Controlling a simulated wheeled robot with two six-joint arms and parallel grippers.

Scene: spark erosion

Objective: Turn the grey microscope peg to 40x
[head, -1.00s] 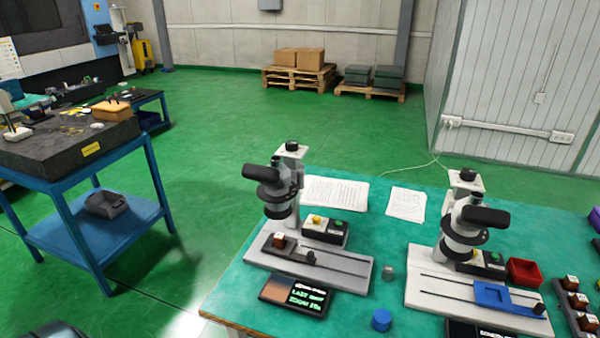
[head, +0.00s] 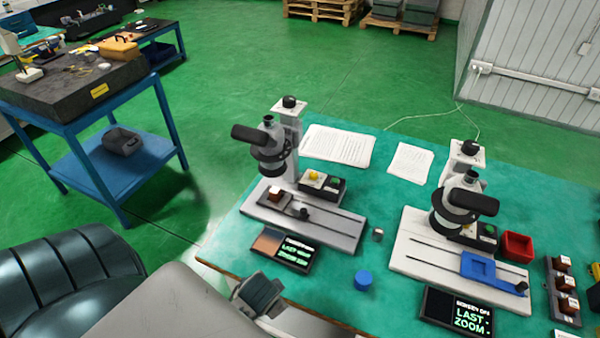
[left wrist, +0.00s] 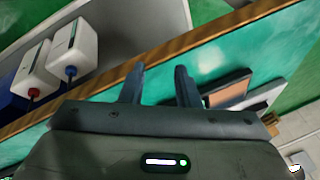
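The peg's setting is too small to read. A screen (head: 283,250) with green text lies in front of the base; the text is blurred. My left gripper (head: 260,294) is in front of the table's front edge, below the screen and apart from the microscope. In the left wrist view my left gripper (left wrist: 158,80) is open and empty. My right gripper is not in view.
A second microscope (head: 462,205) on a white base (head: 415,262) stands to the right, with a blue slider (head: 478,264) and a screen (head: 456,312). A blue round piece (head: 363,280) and a small grey cylinder (head: 378,235) lie between. A red bin (head: 516,245) is at right.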

